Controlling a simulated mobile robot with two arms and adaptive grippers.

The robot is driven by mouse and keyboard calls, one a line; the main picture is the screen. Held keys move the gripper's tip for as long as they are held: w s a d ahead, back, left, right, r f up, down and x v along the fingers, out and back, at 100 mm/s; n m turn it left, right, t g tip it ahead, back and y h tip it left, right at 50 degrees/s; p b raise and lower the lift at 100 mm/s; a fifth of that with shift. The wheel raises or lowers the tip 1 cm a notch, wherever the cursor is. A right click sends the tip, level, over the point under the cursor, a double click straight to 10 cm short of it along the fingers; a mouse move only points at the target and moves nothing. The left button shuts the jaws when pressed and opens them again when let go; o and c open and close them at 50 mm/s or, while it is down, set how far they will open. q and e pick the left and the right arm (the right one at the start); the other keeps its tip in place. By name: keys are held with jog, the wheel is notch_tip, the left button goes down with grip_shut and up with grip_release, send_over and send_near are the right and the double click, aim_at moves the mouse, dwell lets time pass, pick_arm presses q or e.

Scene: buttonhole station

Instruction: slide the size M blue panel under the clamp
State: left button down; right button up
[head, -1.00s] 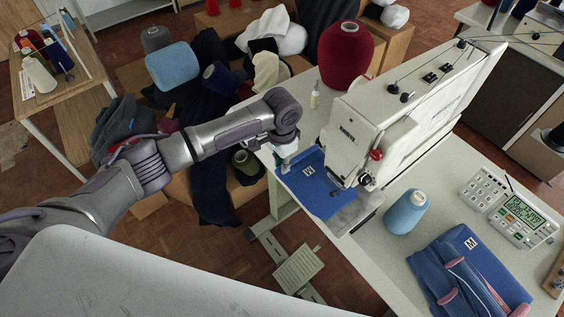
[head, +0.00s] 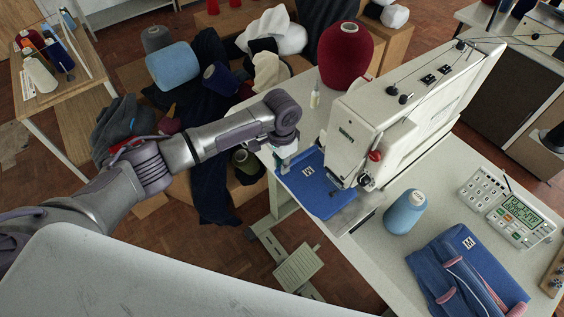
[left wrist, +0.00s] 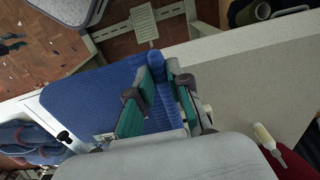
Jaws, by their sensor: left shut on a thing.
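The blue panel (head: 323,196) lies flat on the table by the sewing head, with a white M label. My left gripper (head: 284,164) is at its far-left edge. In the left wrist view my left gripper (left wrist: 160,72) is shut on a raised blue fold of the panel (left wrist: 85,98), between teal finger pads. The white sewing machine (head: 372,130) stands over the panel's right side. A bare metal plate (head: 356,213) shows beside the panel's right edge. The machine head hides most of the clamp area; I cannot tell how far under the panel reaches. My right gripper is not in view.
A light blue thread cone (head: 405,212), a control box (head: 515,218) and folded blue cloth with an M label (head: 450,262) stand on the right of the table. A red cone (head: 345,55) and a small bottle (head: 315,98) stand behind. A pedal (head: 298,266) is below.

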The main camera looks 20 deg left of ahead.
pick_arm(q)
jog(key=shift+p, duration=0.75)
dwell(0.8)
jog(key=shift+f, duration=0.1)
jog(key=c, duration=1)
grip_release()
jog(key=shift+r, duration=0.25)
notch_tip(320, 180, up, 12)
jog(key=shift+f, duration=0.2)
